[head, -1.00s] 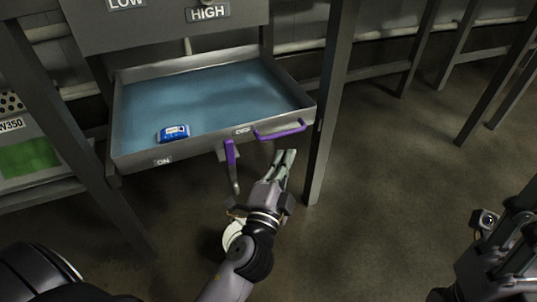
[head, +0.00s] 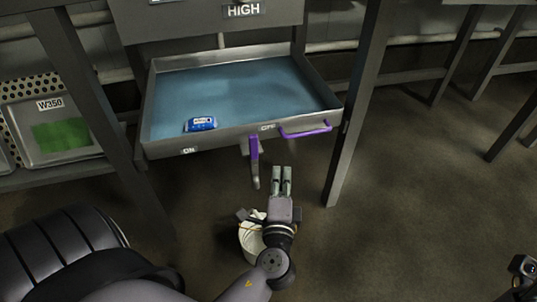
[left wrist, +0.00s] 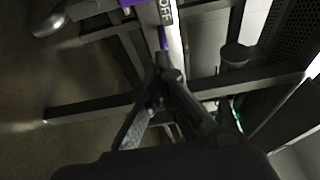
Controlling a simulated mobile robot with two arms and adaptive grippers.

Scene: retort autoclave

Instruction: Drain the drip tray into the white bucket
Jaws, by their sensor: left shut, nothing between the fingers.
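The drip tray (head: 240,140) is a grey metal pan holding bluish liquid. On its front is a purple lever (head: 254,149) pointing down, with a metal spout (head: 256,181) below. An ON label (head: 189,150) is to the left and an OFF label (head: 267,127) to the right. The OFF label (left wrist: 167,12) also shows in the left wrist view. The white bucket (head: 249,240) stands on the floor below the tray, partly hidden by my left arm. My left gripper (head: 283,170) is shut and empty, just right of the spout, apart from the lever.
A blue labelled object (head: 200,124) lies in the tray's front left. A purple bar handle (head: 306,130) is on the tray's front right. A grey leg (head: 345,140) stands right of the tray. A W350 bin (head: 65,125) is at the left. Floor on the right is clear.

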